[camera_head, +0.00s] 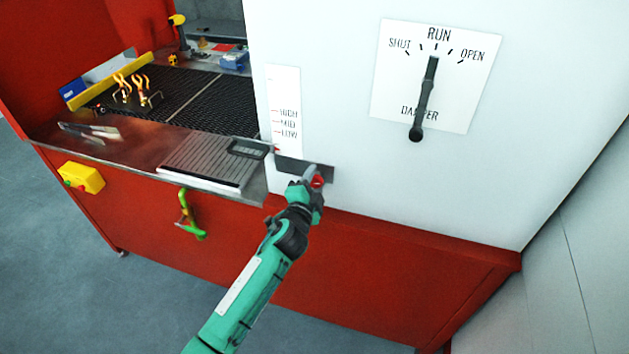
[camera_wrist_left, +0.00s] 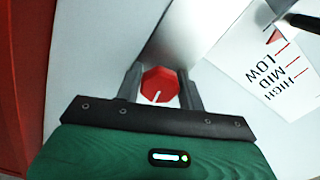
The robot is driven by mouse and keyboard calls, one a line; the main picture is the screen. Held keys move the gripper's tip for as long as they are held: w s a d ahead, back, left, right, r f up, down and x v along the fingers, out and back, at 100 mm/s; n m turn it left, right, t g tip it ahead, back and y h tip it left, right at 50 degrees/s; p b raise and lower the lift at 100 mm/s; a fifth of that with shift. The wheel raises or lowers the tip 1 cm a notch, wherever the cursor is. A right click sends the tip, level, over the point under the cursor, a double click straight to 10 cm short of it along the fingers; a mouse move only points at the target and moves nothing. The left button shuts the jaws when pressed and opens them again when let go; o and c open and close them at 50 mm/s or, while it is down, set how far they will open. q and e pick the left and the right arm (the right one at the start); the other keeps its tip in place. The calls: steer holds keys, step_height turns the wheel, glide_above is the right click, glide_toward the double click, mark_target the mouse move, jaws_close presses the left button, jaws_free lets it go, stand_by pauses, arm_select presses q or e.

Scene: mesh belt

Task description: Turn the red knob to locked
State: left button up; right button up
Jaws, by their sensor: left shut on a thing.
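The red knob (camera_wrist_left: 160,86) is an eight-sided red piece with a short white pointer line, seen in the left wrist view. It also shows small and partly covered in the head view (camera_head: 318,181). My left gripper (camera_wrist_left: 163,90) has one finger on each side of the knob and is shut on it; its teal arm comes up from the bottom in the head view (camera_head: 312,178). The knob sits low on the white panel, by a dark grey bracket (camera_head: 308,168). No locked mark is readable. My right gripper does not show.
A white scale with HIGH, MID and LOW (camera_head: 285,110) is just above. A black damper lever (camera_head: 424,100) points to RUN at upper right.

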arm_select(q)
steer(key=shift+m, duration=0.9)
steer(key=o, duration=1)
steer(key=shift+b+v, duration=1.65)
steer(key=shift+v, duration=5.3)
